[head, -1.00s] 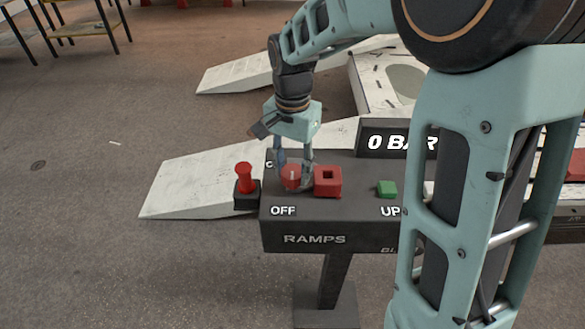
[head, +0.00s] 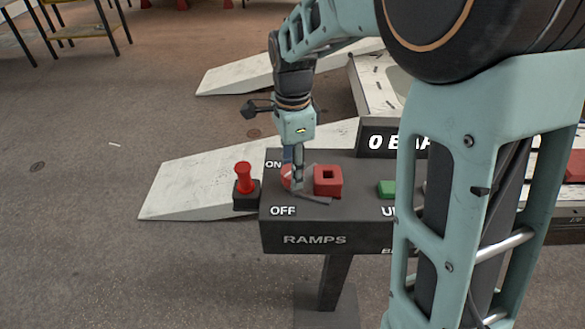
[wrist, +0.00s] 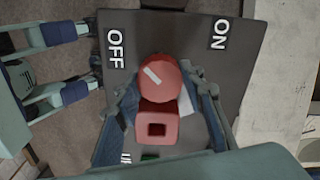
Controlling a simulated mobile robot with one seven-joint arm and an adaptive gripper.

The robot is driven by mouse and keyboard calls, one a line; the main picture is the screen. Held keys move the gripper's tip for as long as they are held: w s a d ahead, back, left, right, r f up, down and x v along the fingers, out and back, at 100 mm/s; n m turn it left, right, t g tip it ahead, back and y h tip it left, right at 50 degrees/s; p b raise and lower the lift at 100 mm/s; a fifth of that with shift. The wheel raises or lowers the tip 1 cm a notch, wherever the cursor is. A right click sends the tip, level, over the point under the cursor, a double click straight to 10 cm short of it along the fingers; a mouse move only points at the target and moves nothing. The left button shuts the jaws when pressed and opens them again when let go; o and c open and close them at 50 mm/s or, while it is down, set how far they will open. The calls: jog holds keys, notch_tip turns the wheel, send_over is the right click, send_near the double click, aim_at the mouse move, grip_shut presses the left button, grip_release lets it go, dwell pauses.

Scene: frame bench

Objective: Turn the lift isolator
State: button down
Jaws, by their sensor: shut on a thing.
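The lift isolator is a round red knob (head: 286,178) with a white mark, on the dark control box (head: 290,236) between its ON and OFF labels. It also shows in the wrist view (wrist: 168,72), where its white mark lies slanted on the side towards OFF. My gripper (head: 297,186) points down over the box. Its fingers stand on either side of the knob and are shut on it. In the head view the fingers hide part of the knob.
A red block with a square hole (head: 328,181) sits close beside the knob, between my fingers' lengths in the wrist view. A red plunger (head: 243,177) stands left, a green button (head: 386,188) right. A 0 BAR display (head: 388,142) rises behind. White ramps (head: 190,185) lie beyond.

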jog(key=m, duration=0.4)
jog(key=shift+m+p, duration=0.3)
jog(key=m+p, duration=0.1)
jog(key=m, duration=0.3)
jog(key=shift+m, duration=0.4)
jog(key=c, duration=1.5)
grip_release()
jog(key=shift+c, duration=0.2)
notch_tip(320, 180, up, 12)
